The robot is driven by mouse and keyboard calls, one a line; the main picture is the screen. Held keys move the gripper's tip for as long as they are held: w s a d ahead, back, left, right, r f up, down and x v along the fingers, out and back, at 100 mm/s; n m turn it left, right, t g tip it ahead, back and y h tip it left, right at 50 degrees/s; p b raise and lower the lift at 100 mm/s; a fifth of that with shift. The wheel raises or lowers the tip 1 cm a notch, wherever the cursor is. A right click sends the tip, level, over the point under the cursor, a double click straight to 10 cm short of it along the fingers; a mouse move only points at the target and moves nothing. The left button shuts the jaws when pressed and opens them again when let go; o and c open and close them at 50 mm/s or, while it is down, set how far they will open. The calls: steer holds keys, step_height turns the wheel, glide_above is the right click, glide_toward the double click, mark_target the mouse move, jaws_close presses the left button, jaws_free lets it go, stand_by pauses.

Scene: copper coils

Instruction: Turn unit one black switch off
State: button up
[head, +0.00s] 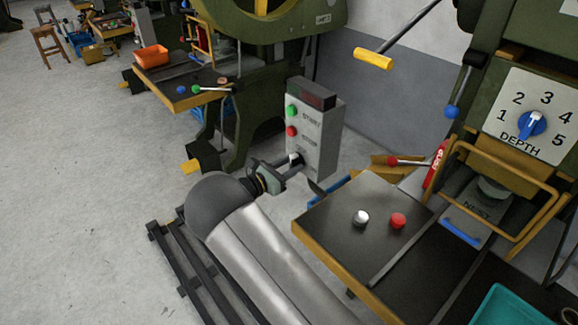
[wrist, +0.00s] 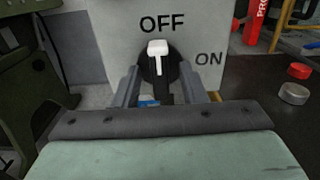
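The black switch (wrist: 166,90) is on the front of a grey control box (head: 320,140). In the wrist view it has a round black base and a white-tipped pointer (wrist: 157,60) that stands upright, directly under the OFF label (wrist: 161,24). The ON label (wrist: 209,58) is to its right. My gripper (wrist: 160,85) is in front of the switch, with its two grey fingers apart, one on each side of the black part. In the head view my gripper (head: 286,168) is at the box's lower front and hides most of the switch. Finger contact cannot be told.
The box also has a green button (head: 292,111), a red button (head: 291,131) and a dark display (head: 318,96). A bench (head: 335,225) with a silver and a red button stands to the right. A green press (head: 270,50) stands behind left. Open floor lies left.

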steer(key=b+v, duration=0.1)
steer(key=v, duration=1.6)
steer(key=shift+s+a, duration=0.15)
steer(key=shift+s, duration=0.05)
steer(key=s+d+r+m+g+y+p, duration=0.1)
steer(key=s+d+r+m+g, duration=0.25)
steer(key=d, duration=0.45)
steer(key=s+d+r+m+g+y+p, duration=0.1)
steer(key=s+d+r+m+g+y, duration=0.1)
steer(key=d+m+g, duration=0.45)
steer(key=s+d+r+m+g+y+p, duration=0.1)
steer(key=s+d+r+m+g, duration=0.15)
steer(key=d, duration=0.75)
steer(key=s+d+r+m+y+p, duration=0.1)
steer(key=s+d+r+m+y, duration=0.1)
steer(key=s, duration=0.4)
steer(key=s+d+r+m+y+p, duration=0.1)
steer(key=s+d+r+m+y, duration=0.1)
steer(key=s+m+y, duration=0.2)
steer(key=s+d+r+m+y+p, duration=0.1)
steer(key=s+d+r+m+y, duration=0.1)
steer(key=s+m, duration=0.6)
steer(key=shift+s+r+t+y, duration=0.35)
steer(key=shift+s+r+y, duration=0.1)
steer(key=shift+s+y, duration=0.3)
